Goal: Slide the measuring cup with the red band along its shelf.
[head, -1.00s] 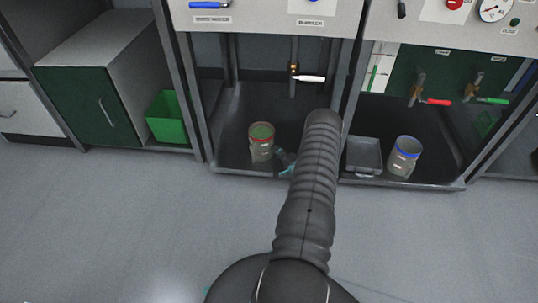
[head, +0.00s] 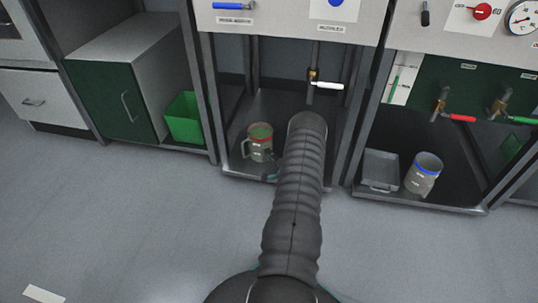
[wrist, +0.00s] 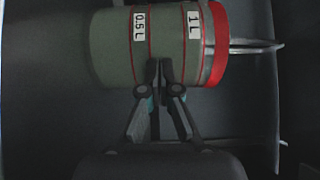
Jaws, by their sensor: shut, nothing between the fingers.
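The measuring cup with the red band (head: 260,148) stands upright on the shelf (head: 235,168) of the middle bay in the head view. Its handle is on its left side. In the wrist view the cup (wrist: 115,45) fills the upper middle, with its red band (wrist: 217,45) at the right and labels reading 0.5 L and 1 L. My gripper (wrist: 158,68) is shut and empty, its fingertips at the cup's side. Contact or a tiny gap cannot be told. In the head view my arm hides most of the gripper and the shelf right of the cup.
A blue-banded cup (head: 422,176) and a grey tray (head: 380,170) stand in the right bay. A tap with a white handle (head: 328,86) hangs above the middle shelf. A green bin (head: 184,118) is left of the bay's post. Uprights (head: 198,80) bound the bay.

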